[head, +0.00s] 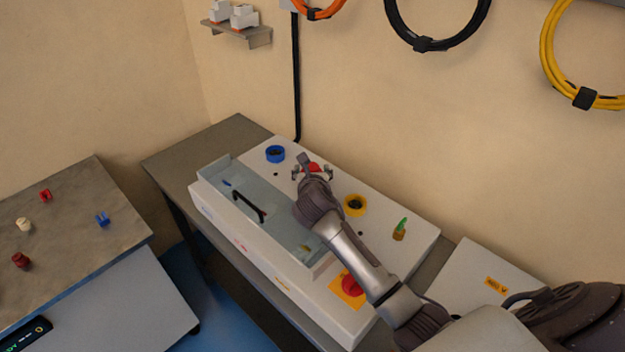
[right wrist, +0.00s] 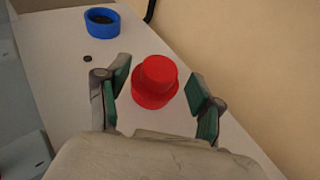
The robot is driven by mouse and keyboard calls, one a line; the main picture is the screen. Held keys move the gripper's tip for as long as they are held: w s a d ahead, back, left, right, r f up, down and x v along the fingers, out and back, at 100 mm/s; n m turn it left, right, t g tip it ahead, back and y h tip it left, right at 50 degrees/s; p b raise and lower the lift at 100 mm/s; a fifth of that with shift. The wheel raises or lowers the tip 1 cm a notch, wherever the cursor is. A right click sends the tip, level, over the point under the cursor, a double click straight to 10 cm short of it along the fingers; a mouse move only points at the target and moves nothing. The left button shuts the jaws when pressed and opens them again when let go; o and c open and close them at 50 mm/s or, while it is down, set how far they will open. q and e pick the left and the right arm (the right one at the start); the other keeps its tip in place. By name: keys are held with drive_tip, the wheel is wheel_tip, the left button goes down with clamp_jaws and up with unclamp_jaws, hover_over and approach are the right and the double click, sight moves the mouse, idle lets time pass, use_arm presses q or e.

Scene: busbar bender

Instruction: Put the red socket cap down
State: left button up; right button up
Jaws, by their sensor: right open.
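The red socket cap (right wrist: 155,82) stands upright on the white top of the machine, its round knob upward. In the head view the cap (head: 312,167) is mostly hidden by my right gripper (head: 311,174). In the right wrist view my right gripper (right wrist: 159,91) is open, with one green-padded finger on either side of the cap and a gap on both sides. What lies beneath the cap is hidden. My left gripper is not in view.
A blue ring socket (head: 275,154) and a yellow ring socket (head: 355,205) flank the cap on the machine top (head: 385,255). A green-tipped brass piece (head: 400,230) and a red emergency button (head: 351,285) stand farther right.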

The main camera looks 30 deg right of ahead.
drive_tip(key=v, duration=1)
drive_tip(key=shift+s+r+b, duration=0.2)
drive_tip(key=shift+s+b, duration=0.1)
drive_tip(key=shift+s, duration=0.05)
drive_tip(key=shift+a, duration=0.1)
